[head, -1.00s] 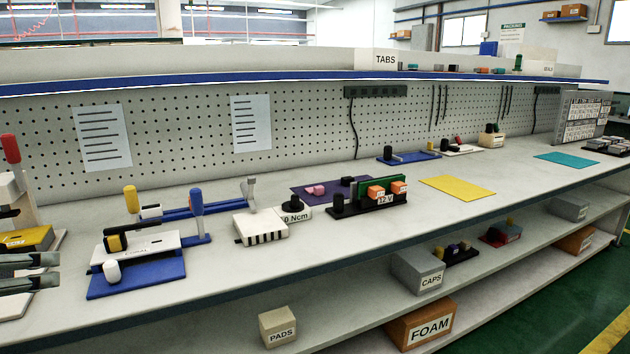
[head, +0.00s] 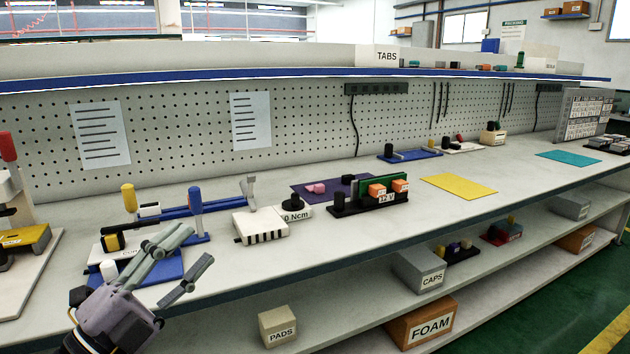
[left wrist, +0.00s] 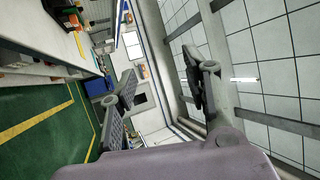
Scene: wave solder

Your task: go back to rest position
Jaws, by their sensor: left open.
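My left gripper (head: 178,266) is at the lower left of the head view, in front of the bench edge. Its fingers are apart and nothing is between them. It covers part of the blue fixture (head: 176,268) with the white block on it. My right gripper is in neither view.
The workbench (head: 330,245) runs across the view. A white box with dark stripes (head: 260,226), a fixture with a green board (head: 372,200) and a yellow mat (head: 458,187) lie on it. Boxes marked PADS (head: 278,327), CAPS (head: 418,272) and FOAM (head: 422,323) stand on the lower shelf.

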